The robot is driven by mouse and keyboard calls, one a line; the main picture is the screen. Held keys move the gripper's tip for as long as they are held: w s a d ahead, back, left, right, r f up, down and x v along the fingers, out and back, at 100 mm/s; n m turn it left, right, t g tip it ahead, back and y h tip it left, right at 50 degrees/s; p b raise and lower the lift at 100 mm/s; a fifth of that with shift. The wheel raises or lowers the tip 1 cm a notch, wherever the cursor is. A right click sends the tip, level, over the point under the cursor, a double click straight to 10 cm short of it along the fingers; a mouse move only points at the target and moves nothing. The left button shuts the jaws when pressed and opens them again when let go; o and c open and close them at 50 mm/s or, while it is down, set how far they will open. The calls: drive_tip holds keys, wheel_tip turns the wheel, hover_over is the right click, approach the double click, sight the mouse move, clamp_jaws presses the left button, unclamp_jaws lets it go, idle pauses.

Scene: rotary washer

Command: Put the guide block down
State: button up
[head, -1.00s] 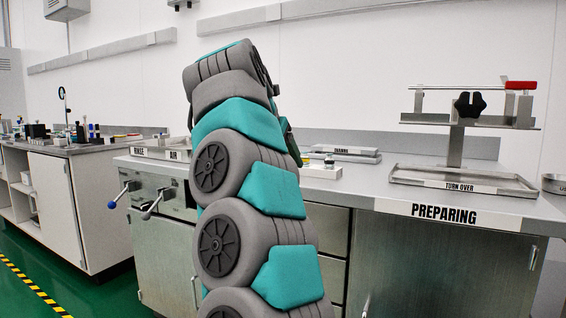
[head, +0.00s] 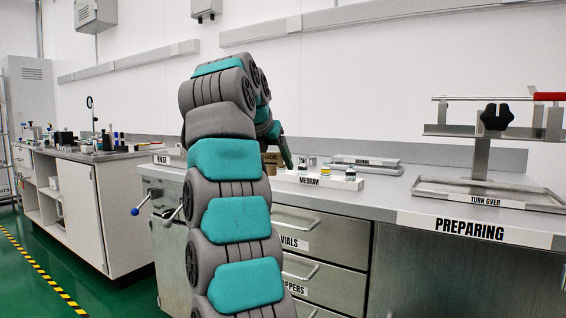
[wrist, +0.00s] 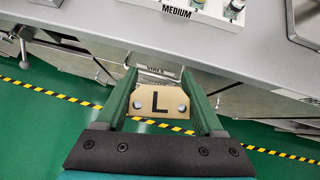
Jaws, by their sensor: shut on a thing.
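In the wrist view a tan block (wrist: 174,103) with a black L and two grey studs sits between the green fingers of my gripper (wrist: 160,76); I take it to be the guide block. The gripper is shut on it. It is seen against the floor and drawer fronts, just out from the counter edge. In the head view, a brown piece lettered GUIDE (head: 272,158) shows partly behind my arm beside the green gripper finger (head: 285,151). I cannot tell whether it is the same block.
A white MEDIUM tray (head: 322,181) with several vials stands on the counter (head: 385,196). To the right are a TURN OVER tray (head: 440,191) with a clamp stand. Drawers with handles (head: 300,219) are below. Bare counter lies between the MEDIUM and TURN OVER trays.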

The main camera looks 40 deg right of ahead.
drive_tip(key=shift+w+a+n, duration=0.3)
drive_tip(key=shift+w+a, duration=0.4)
drive_tip(key=shift+w, duration=0.2)
drive_tip(key=shift+a, duration=0.1)
drive_tip(key=shift+w+a+t+y, duration=0.15)
drive_tip(key=shift+a+t+y, duration=0.1)
drive_tip(key=shift+t+y, duration=0.05)
drive_tip(key=shift+w+a+f+n, duration=0.25)
drive_tip(key=shift+w+a+n, duration=0.25)
drive_tip(key=shift+w+a, duration=0.65)
drive_tip(key=shift+w+a+f+n+t+y, duration=0.15)
drive_tip(key=shift+w+a+n+t+y, duration=0.2)
drive_tip(key=shift+w+a, duration=0.45)
drive_tip(key=shift+w+a, duration=0.55)
drive_tip(key=shift+a, duration=0.05)
